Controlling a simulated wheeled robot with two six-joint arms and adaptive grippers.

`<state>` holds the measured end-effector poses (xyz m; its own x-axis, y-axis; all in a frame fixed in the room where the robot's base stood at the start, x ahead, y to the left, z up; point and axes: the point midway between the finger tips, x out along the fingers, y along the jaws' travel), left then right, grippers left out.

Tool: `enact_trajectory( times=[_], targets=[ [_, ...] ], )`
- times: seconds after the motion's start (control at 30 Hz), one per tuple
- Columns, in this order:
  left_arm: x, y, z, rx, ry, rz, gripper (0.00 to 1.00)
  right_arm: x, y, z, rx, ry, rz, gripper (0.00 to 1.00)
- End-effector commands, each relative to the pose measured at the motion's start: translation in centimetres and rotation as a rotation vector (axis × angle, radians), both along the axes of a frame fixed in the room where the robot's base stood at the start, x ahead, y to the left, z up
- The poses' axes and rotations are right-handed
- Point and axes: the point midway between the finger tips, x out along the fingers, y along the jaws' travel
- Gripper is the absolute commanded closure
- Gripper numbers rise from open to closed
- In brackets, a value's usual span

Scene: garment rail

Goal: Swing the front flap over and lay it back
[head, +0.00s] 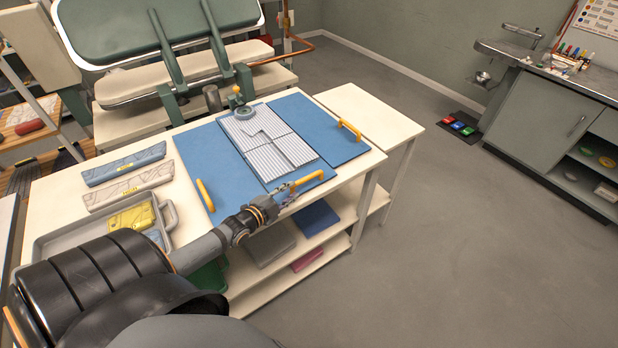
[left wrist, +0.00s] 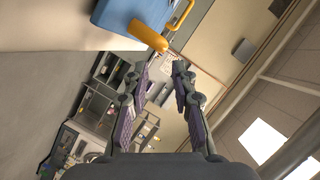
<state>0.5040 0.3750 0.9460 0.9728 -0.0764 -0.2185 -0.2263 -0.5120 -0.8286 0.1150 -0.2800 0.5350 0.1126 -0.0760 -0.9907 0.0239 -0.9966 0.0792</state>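A blue folding board lies on the white table in the head view, with a left flap (head: 198,160), a right flap (head: 325,140) and a front flap (head: 316,179) nearest me. A grey-white striped garment (head: 268,135) lies spread on its middle. The front flap's yellow handle (head: 308,180) is at the table's front edge. My left gripper (head: 289,194) is just beside this handle. In the left wrist view my left gripper (left wrist: 165,66) is open and empty, with a yellow handle (left wrist: 148,36) just beyond its fingertips. My right gripper is not in view.
A shelf (head: 300,262) below holds folded cloths.

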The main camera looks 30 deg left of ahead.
Motion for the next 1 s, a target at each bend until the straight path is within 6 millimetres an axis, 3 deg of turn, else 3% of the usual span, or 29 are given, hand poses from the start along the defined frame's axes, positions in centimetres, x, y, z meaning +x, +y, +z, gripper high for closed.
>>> enact_trajectory(
  times=[0.23,0.63,0.8,1.0],
  targets=[
    [0.9,0.0,-0.5,0.003,-0.010,-0.001,0.74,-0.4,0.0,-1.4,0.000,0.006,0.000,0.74],
    [7.7,-0.5,-2.3,0.001,-0.010,0.001,0.74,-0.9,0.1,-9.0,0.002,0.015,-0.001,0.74],
    [9.7,-0.6,-2.4,0.001,-0.007,0.003,0.74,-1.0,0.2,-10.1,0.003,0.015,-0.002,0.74],
    [10.3,-0.7,-2.2,0.002,-0.005,0.000,0.74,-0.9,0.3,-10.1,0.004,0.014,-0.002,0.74]
  ],
)
